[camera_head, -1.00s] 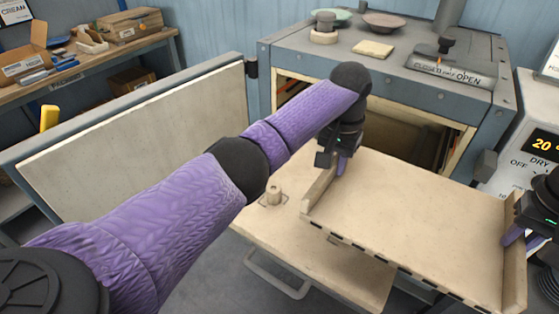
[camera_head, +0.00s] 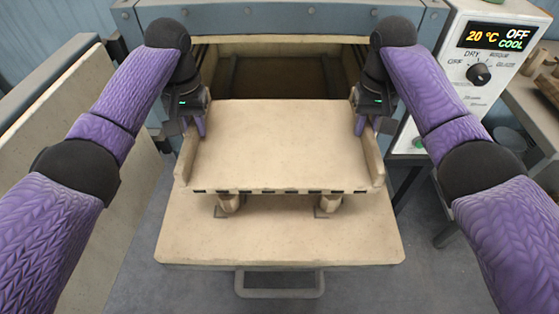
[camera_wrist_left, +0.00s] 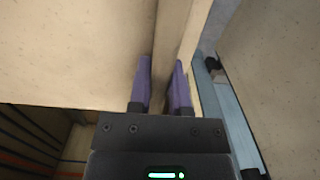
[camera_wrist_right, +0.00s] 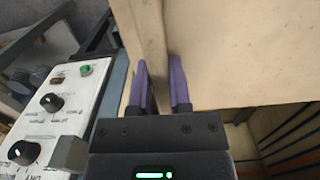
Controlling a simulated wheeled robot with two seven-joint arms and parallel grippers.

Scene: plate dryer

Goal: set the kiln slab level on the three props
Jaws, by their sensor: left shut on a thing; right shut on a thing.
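The kiln slab (camera_head: 280,150) is a cream plate with raised side walls and a notched front edge. My left gripper (camera_head: 198,124) is shut on its left wall, and my right gripper (camera_head: 368,124) is shut on its right wall. Both wrist views show a wall between purple fingers. The slab looks about level above a lower cream shelf (camera_head: 280,240). Two props, left (camera_head: 229,203) and right (camera_head: 329,203), stand on the shelf below the slab's front edge. Whether the slab touches them is unclear. The third prop is not visible, perhaps hidden by the slab.
The kiln's dark opening (camera_head: 280,75) lies behind the slab. An open door (camera_head: 125,205) stands at the left. A control panel (camera_head: 490,65) stands at the right. A metal handle (camera_head: 280,285) sticks out below the shelf's front.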

